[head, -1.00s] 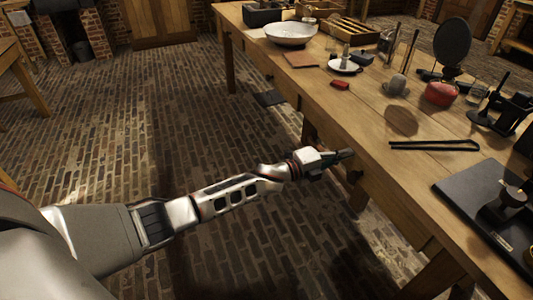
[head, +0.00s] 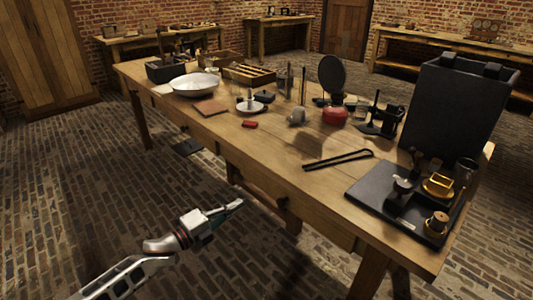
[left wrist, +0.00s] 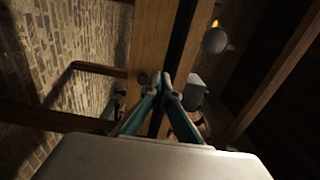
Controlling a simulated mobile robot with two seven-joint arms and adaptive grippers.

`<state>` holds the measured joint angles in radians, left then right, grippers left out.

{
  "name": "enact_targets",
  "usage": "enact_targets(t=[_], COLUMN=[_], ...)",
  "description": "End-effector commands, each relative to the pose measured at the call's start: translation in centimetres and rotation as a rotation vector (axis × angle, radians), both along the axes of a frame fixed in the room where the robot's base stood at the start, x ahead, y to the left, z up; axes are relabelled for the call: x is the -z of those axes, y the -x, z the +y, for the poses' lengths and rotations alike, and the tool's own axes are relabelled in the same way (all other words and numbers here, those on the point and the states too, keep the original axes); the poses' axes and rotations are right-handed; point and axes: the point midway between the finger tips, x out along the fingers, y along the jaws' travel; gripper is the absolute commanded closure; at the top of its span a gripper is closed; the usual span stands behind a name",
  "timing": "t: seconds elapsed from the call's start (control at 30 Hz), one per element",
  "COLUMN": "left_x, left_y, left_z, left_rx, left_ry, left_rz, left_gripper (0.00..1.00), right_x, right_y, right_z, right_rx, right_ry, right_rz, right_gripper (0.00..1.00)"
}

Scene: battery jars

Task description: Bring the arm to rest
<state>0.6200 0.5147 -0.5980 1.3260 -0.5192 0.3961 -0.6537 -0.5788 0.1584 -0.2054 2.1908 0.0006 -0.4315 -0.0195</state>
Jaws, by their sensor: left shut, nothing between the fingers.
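My left gripper (head: 238,204) shows in the head view at the lower middle. It is off the near long side of the wooden table (head: 240,150), with brick floor behind it in the picture. Its fingers are together and hold nothing. In the left wrist view the gripper's green fingers (left wrist: 166,80) meet at their tips in front of wooden beams. My right gripper is out of view.
The table carries a white basin (head: 194,84), a red block (head: 249,124), black tongs (head: 338,159), a black tray (head: 372,190) with small vessels, and a tall black box (head: 455,112). Bare brick floor (head: 90,190) lies open to the left.

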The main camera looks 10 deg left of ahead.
Motion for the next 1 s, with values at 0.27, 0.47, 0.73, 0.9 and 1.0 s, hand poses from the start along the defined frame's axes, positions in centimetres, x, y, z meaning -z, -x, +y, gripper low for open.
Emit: enact_targets(t=[0.27,0.47,0.73,0.9,1.0], left_x=[0.1,1.5,4.2,5.7,6.4], left_y=[3.9,10.2,20.2,27.5,31.8], left_z=[-1.7,-2.9,-2.6,-1.6,-0.9], left_rx=[-0.056,-0.169,-0.365,-0.516,-0.607], left_ry=[0.149,0.378,0.667,0.832,0.917], left_rz=[0.117,0.325,0.627,0.818,0.919], left_gripper=[1.00,1.00,1.00,1.00,1.00], right_x=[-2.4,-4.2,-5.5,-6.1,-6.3], right_y=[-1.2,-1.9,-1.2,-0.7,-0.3], right_z=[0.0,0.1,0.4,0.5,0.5], right_rx=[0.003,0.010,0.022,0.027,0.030], right_ry=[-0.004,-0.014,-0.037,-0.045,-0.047], right_rz=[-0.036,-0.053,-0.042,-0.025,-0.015], right_gripper=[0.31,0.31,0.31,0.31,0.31])
